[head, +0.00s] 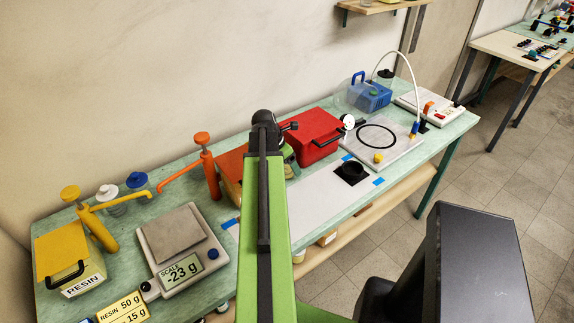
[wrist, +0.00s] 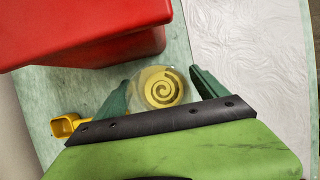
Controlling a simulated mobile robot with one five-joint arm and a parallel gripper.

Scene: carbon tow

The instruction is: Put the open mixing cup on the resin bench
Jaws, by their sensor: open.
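The mixing cup (wrist: 160,88) is a clear round cup with a yellow spiral in it, seen from above in the wrist view. My gripper (wrist: 160,76) is open, with one dark green finger on each side of the cup. The cup appears to rest on the pale green top of the resin bench, which also shows in the head view (head: 445,128). I cannot tell whether the fingers touch it. In the head view my green arm hides the cup and most of my gripper.
A red box (wrist: 85,30) stands just beyond the cup, also in the head view (head: 313,136). A yellow scoop (wrist: 66,125) lies left, a white sheet (wrist: 265,60) right. The scale (head: 182,250) is empty and reads -23 g, beside the yellow resin container (head: 68,252).

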